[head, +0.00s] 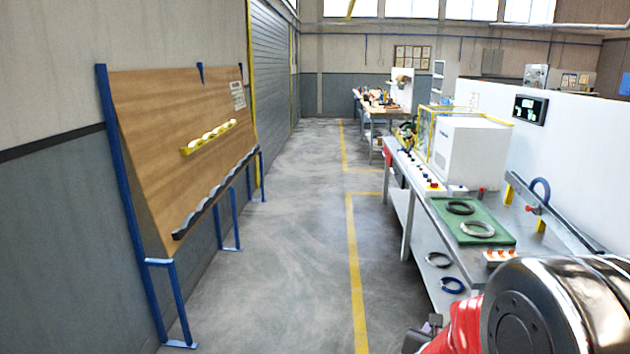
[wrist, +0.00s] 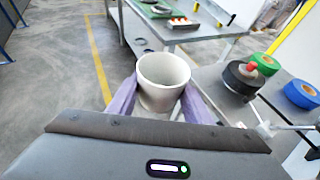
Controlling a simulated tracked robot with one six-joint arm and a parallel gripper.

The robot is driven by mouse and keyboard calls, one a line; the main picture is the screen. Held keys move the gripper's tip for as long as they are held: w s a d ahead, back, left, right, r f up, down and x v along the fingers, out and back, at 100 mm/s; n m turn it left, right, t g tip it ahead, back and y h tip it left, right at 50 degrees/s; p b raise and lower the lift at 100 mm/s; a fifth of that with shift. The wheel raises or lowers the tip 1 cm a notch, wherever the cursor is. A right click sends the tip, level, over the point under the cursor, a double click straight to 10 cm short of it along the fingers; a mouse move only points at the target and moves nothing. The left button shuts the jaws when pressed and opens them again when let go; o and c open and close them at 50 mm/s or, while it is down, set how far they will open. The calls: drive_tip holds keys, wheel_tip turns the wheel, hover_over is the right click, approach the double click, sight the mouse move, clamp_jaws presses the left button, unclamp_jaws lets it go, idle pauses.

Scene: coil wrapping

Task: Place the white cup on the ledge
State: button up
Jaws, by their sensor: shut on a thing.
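The white cup (wrist: 163,78) is upright in the wrist view, its open rim facing up toward the camera. My gripper (wrist: 160,98) is shut on it, with a purple finger on each side of the cup. The cup is off the floor, in front of the bench's near end. In the head view, a wooden sloped board on blue legs stands at the left wall. A grey, wavy-edged ledge (head: 215,194) runs along its lower edge. A short yellow rack (head: 209,138) with several white round things sits higher on the board. The cup does not show in the head view.
A grey metal bench (head: 430,199) runs along the right, with a green mat (head: 473,221) bearing two coils. Green, black and blue tape rolls lie near the gripper's right, the blue roll (wrist: 303,94) farthest right. The aisle floor (head: 290,250) is clear.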

drive_tip(key=w+a+n+t+y, duration=0.2)
drive_tip(key=a+n+y, duration=0.1)
drive_tip(key=a, duration=1.4)
drive_tip(key=shift+r+n+y, duration=0.15)
drive_tip(key=shift+n+y, duration=0.15)
drive_tip(key=shift+y, duration=0.1)
drive_tip(key=shift+w+d, duration=0.1)
drive_tip(key=shift+d, duration=0.05)
drive_tip(key=s+d+m+g+h, duration=0.2)
drive_tip(key=s+d+m+h, duration=0.15)
drive_tip(key=d, duration=0.95)
drive_tip(key=s+d+m+g+h, duration=0.25)
drive_tip(key=s+d, duration=0.25)
drive_tip(key=d, duration=0.7)
drive_tip(key=s+d+m+g+h, duration=0.25)
drive_tip(key=s+d+m, duration=0.2)
drive_tip(key=d, duration=0.85)
drive_tip(key=s+d+m+g, duration=0.3)
drive_tip(key=s+d+g, duration=0.1)
drive_tip(key=s, duration=0.6)
drive_tip(key=s+d+r+m+g, duration=0.1)
drive_tip(key=s+d+m+g, duration=0.2)
drive_tip(key=s+d, duration=0.4)
drive_tip(key=s+d+r+m+g, duration=0.1)
drive_tip(key=s+d+m+g, duration=0.2)
drive_tip(key=s, duration=1.2)
drive_tip(key=d+g, duration=0.2)
drive_tip(key=d, duration=0.1)
drive_tip(key=shift+m, duration=0.35)
